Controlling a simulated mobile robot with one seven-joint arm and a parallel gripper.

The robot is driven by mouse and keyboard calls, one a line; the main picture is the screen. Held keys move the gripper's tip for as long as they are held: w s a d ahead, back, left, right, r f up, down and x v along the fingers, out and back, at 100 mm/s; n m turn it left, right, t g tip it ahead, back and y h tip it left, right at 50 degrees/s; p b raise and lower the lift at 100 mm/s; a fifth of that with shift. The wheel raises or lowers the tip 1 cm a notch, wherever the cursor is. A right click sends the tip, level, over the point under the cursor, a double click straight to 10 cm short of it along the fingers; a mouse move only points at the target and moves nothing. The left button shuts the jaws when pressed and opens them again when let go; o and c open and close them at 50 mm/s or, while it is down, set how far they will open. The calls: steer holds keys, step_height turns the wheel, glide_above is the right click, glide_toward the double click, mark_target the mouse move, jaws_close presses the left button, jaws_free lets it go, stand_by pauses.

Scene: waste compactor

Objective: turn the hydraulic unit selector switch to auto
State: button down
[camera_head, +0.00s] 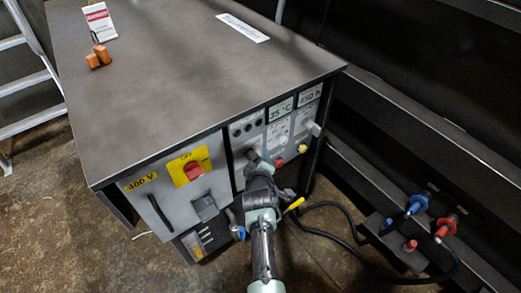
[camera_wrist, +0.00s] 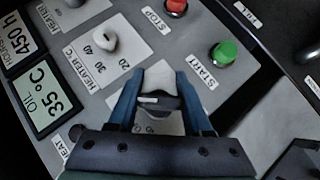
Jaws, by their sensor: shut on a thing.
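The selector switch (camera_wrist: 150,100) is a dark knob with a white pointer mark, on a light label plate in the lower middle of the wrist view. My gripper (camera_wrist: 155,86) has its two blue fingers on either side of this knob and is shut on it. The white mark lies roughly crosswise in that view. The plate's position words are hidden or unreadable, so I cannot tell which setting it points to. In the head view my gripper (camera_head: 258,168) is at the front panel of the hydraulic unit (camera_head: 200,85) and hides the switch.
A red main switch (camera_head: 193,171) is left of my gripper. Cables and a dark ledge (camera_head: 400,255) lie right.

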steer(key=shift+g+p, duration=0.3)
steer(key=shift+p, duration=0.1)
steer(key=shift+c, duration=1.6)
jaws_free()
steer(key=p+v, duration=0.6)
steer(key=v, duration=0.7)
steer(key=shift+s+d+f, duration=0.1)
steer(key=shift+d+f, duration=0.05)
